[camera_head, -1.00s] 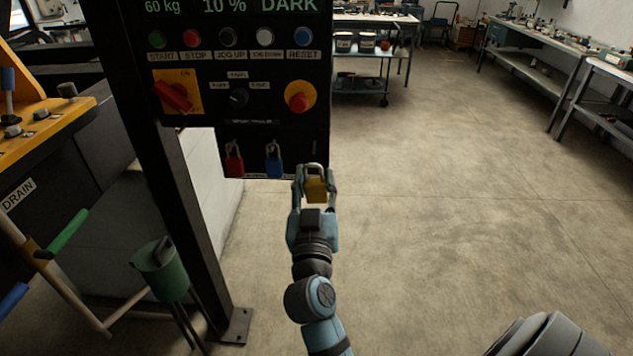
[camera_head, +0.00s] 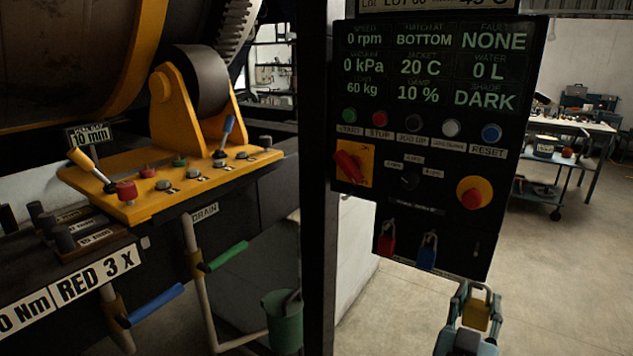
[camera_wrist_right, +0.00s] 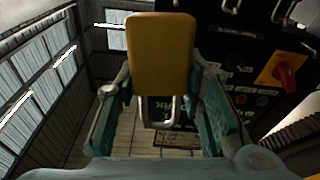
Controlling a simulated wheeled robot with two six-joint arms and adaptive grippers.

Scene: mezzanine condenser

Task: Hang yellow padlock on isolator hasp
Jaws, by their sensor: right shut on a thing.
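The yellow padlock (camera_head: 475,314) is held in my right gripper (camera_head: 474,300), just below the lower right corner of the black control panel (camera_head: 440,190). Its metal shackle is up in the head view. In the right wrist view, the yellow padlock body (camera_wrist_right: 162,60) fills the space between the teal fingers of my right gripper (camera_wrist_right: 160,95). The isolator, a red rotary handle (camera_head: 349,166) on a yellow plate, is on the panel's left side. I cannot clearly make out its hasp. My left gripper is out of view.
A red padlock (camera_head: 387,240) and a blue padlock (camera_head: 427,252) hang at the panel's lower edge. A dark post (camera_head: 315,180) stands left of the panel. A yellow lever console (camera_head: 175,185) is further left. Open floor (camera_head: 570,250) lies to the right.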

